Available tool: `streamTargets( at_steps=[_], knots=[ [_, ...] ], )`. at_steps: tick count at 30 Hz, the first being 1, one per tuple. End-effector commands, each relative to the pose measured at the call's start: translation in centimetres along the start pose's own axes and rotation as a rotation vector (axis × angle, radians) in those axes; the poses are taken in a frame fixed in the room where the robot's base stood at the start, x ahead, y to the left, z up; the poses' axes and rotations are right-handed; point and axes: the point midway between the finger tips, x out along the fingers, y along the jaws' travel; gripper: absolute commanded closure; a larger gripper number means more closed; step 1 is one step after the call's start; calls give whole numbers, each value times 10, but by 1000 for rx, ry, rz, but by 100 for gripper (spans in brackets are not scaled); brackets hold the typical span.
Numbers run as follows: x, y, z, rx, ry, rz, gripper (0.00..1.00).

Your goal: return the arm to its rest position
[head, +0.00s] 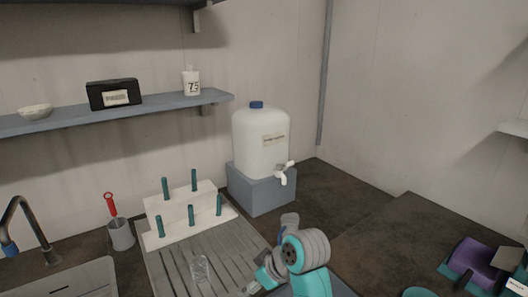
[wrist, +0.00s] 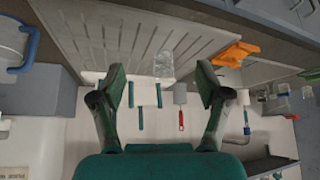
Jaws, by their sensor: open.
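My gripper shows in the wrist view (wrist: 161,80) with its two green fingers spread wide and nothing held between them. In the head view, my teal and grey arm is at the bottom centre, reaching over the right side of the draining board; the fingertips are not clear there. A clear glass (head: 200,268) stands on the grooved draining board (head: 172,256), apart from my arm. In the wrist view the glass (wrist: 164,63) appears beyond the open fingertips, in the gap between them; I see no contact.
A white peg rack (head: 180,212) stands behind the board. A white tank (head: 260,145) with a tap sits on a grey block, with a small cup (head: 289,222) below. A grey cup with a red-handled brush (head: 121,234) is left. The dark counter at right is partly clear.

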Motion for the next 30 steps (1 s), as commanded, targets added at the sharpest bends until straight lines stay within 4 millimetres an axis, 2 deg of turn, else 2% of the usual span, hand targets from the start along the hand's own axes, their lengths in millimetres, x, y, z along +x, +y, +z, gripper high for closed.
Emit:
streamTargets(
  at_steps=[8,14,17,22,30],
  knots=[
    [20,-2,28,58,28,33,24],
    [39,-5,61,122,61,75,24],
    [51,-9,86,166,85,106,24],
    [68,-19,138,257,135,177,24],
    [73,-44,219,378,215,301,24]
  ],
)
